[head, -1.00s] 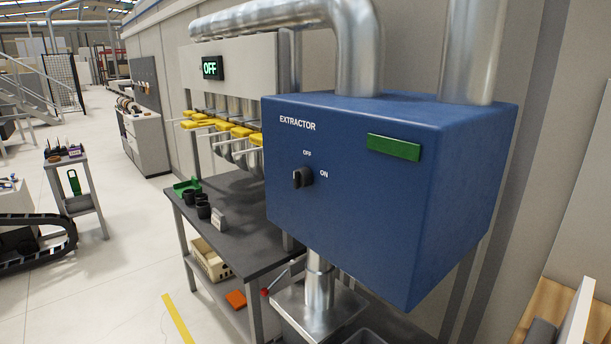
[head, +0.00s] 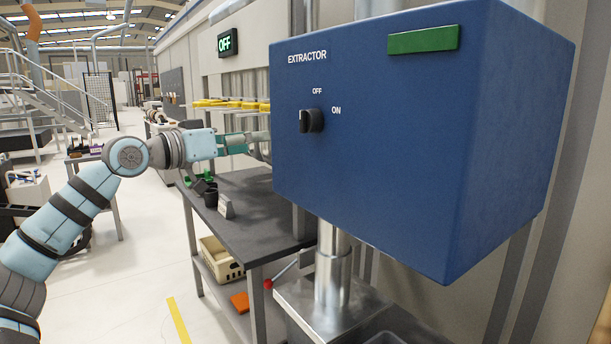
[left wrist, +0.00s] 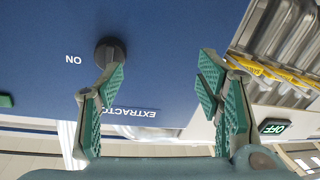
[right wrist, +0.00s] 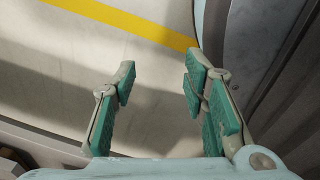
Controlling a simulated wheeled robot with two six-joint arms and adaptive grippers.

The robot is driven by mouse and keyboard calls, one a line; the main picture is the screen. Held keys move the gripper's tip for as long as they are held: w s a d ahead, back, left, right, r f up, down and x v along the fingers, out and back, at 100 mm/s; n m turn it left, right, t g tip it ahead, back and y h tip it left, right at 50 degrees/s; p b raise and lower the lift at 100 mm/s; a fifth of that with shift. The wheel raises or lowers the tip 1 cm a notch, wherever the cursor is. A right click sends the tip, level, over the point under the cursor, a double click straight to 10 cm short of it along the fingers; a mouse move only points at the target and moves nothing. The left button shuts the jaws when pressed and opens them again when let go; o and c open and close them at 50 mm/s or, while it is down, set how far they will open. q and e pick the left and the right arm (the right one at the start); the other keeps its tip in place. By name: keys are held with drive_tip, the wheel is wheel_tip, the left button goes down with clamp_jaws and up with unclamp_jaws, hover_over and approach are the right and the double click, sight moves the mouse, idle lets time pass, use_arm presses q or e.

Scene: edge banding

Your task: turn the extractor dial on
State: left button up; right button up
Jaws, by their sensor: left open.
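The blue extractor box (head: 400,190) fills the right of the head view. Its black dial (head: 312,121) is on the front face, below the OFF label and left of the ON label. The dial (left wrist: 108,50) also shows upside down in the left wrist view, just past the left fingertip. My left gripper (left wrist: 160,75) is open and empty, facing the box; in the head view its fingers (head: 255,142) are beside the box's left edge, partly hidden. My right gripper (right wrist: 160,82) is open and empty over the floor, seen only in the right wrist view.
A sign (head: 228,42) on the wall unit reads OFF. A metal pipe (head: 333,270) runs down under the box. Open floor lies to the left.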

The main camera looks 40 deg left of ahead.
use_arm(q)
drive_tip(key=m+h, duration=0.2)
approach(301, 120)
drive_tip(key=w+p, duration=0.1)
drive_tip(key=p, duration=0.2)
drive_tip(key=w+r+p, duration=0.1)
drive_tip(key=p, duration=0.3)
drive_tip(key=w+d+p, duration=0.1)
drive_tip(key=w+p, duration=0.1)
drive_tip(key=p, duration=0.1)
drive_tip(key=shift+r, duration=0.2)
drive_tip(key=p+x, duration=0.3)
drive_tip(key=p, duration=1)
drive_tip(key=shift+w+p, duration=0.3)
drive_tip(key=shift+p, duration=0.1)
drive_tip(key=w, duration=0.1)
drive_tip(key=w+p, duration=0.1)
drive_tip(key=w+f, duration=0.1)
drive_tip(key=shift+d+f+p, duration=0.1)
drive_tip(key=shift+d+p, duration=0.2)
drive_tip(key=shift+p, duration=0.05)
drive_tip(key=shift+s, duration=0.15)
drive_tip(key=c, duration=1.2)
use_arm(e)
wheel_tip(301, 120, up, 24)
drive_tip(key=s+a, duration=0.1)
drive_tip(key=a, duration=0.1)
drive_tip(key=shift+s+f, duration=0.2)
drive_tip(key=shift+s, duration=0.05)
